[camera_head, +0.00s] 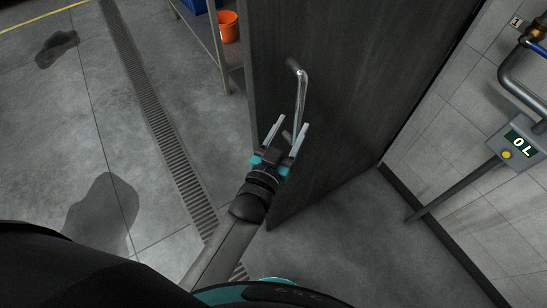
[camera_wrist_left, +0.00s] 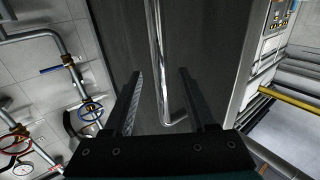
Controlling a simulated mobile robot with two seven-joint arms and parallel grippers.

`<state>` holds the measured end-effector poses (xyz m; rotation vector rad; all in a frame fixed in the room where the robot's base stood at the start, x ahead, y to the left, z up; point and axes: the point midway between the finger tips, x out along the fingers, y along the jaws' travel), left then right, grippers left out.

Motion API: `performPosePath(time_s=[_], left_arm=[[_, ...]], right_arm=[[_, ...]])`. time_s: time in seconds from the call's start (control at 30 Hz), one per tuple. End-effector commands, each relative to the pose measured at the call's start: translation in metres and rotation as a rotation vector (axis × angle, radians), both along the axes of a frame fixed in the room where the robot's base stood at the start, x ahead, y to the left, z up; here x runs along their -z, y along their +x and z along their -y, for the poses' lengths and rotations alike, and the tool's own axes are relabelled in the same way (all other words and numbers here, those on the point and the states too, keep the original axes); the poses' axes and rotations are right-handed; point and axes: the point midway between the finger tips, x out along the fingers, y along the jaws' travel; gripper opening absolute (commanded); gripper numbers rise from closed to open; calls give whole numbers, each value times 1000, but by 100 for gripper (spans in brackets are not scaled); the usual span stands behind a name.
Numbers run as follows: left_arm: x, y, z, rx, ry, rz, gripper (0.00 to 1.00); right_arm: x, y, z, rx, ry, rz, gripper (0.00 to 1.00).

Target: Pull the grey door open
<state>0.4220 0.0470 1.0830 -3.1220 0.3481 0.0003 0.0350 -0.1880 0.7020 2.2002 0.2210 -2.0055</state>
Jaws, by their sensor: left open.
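The grey door (camera_head: 330,95) is a tall dark panel. In the head view it stands at an angle to the tiled wall, with floor showing past its left edge. It also fills the middle of the left wrist view (camera_wrist_left: 205,50). Its handle (camera_head: 301,92) is a shiny vertical bar. My left gripper (camera_head: 292,122) is open at the handle's lower part. In the left wrist view the handle (camera_wrist_left: 156,50) runs down between the two spread fingers, and its bent lower end shows there. I cannot tell whether a finger touches it. My right gripper is not in view.
A control box (camera_head: 516,142) on a post and pipes (camera_head: 515,85) stand along the right wall. A shelf (camera_head: 205,35) with an orange bucket (camera_head: 229,27) is behind the door's left edge. A floor drain (camera_head: 160,135) and dark stains lie on open floor at left.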

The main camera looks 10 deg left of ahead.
Motion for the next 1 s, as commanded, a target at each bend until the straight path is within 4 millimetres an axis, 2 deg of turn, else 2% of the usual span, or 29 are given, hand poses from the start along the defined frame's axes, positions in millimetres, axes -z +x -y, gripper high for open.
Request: performPosePath(time_s=[0.2, 0.5, 0.7, 1.0], left_arm=[[2, -40, -9, 1, 1, -3, 57], [1, -85, -19, 1, 0, -1, 57], [0, -98, -22, 0, -1, 2, 57], [-1, -100, -23, 0, -1, 2, 57]], right_arm=[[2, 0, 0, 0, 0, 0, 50], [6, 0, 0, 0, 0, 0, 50], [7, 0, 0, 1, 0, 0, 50], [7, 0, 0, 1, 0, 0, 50]])
